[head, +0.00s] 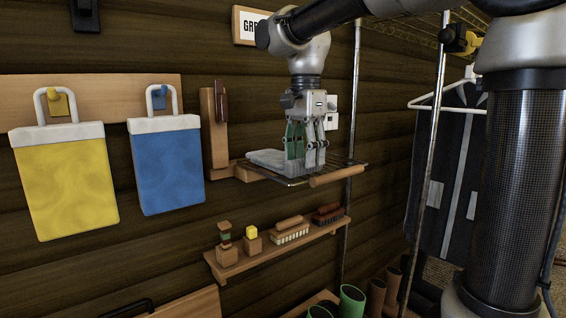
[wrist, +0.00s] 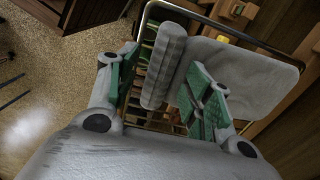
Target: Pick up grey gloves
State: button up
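The grey gloves (head: 268,159) lie as a soft pale grey bundle on a wire rack (head: 292,181) fixed to the wall. In the wrist view they show as a broad flat part (wrist: 262,77) and a narrower raised ridge (wrist: 163,70). My gripper (head: 305,158) points down at the right part of the gloves, its fingertips close to rack height. In the wrist view my gripper (wrist: 160,82) has its green-padded fingers spread, with the ridge between them and a gap at the left finger. Whether the right finger touches the gloves is unclear.
A wooden bar (head: 338,176) fronts the rack, and a metal post (head: 352,120) stands to its right. Below is a wooden shelf (head: 275,251) with brushes and small blocks. A yellow bag (head: 68,188) and a blue bag (head: 167,170) hang at left. A dark garment (head: 440,180) hangs at right.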

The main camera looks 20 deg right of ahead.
grip_shut()
